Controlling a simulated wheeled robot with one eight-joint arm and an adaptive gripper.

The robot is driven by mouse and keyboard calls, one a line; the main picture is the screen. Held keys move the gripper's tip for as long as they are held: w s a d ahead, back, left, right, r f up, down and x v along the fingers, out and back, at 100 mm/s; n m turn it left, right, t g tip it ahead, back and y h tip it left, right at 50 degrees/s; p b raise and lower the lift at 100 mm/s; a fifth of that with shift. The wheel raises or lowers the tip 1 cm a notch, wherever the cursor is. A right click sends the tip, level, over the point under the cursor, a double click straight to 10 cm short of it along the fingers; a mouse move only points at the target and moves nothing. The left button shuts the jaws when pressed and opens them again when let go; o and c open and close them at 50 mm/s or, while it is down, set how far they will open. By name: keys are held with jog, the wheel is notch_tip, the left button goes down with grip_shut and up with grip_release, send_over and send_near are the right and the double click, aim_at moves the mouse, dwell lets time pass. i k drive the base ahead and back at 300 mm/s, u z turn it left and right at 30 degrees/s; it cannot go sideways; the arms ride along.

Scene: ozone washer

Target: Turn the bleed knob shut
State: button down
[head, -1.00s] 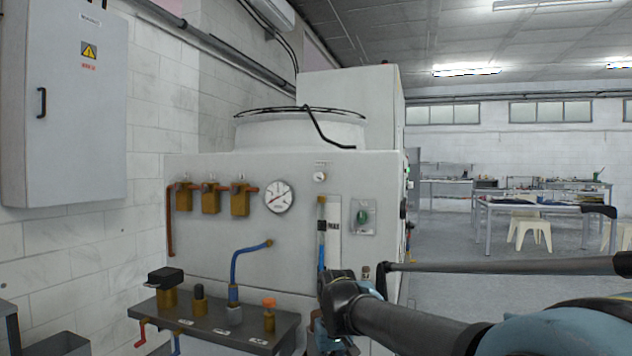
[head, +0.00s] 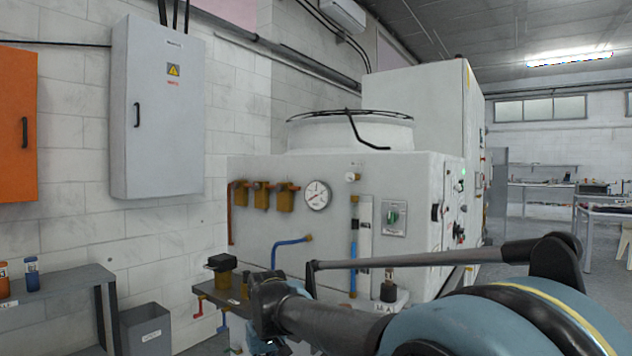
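The washer's white front panel (head: 260,230) carries several fittings. A green rotary knob (head: 393,217) sits on a grey plate at the right. A small pale round fitting (head: 352,177) is above the blue sight tube (head: 354,235). My gripper (head: 268,344) is at the bottom edge, below and in front of the panel, partly cut off. Its fingers are too dark and hidden to read.
A low valve bench (head: 215,295) with red and blue handles stands left of my arm, partly hidden by it. A grey shelf (head: 60,282) and bin (head: 145,330) are at lower left. Grey (head: 158,110) and orange (head: 15,120) cabinets hang on the wall.

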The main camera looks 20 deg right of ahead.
aim_at(349, 176)
jog(key=u, duration=1.3)
jog(key=i, duration=0.4)
jog(key=z, duration=0.65)
jog(key=k, duration=0.4)
jog(key=z, duration=1.65)
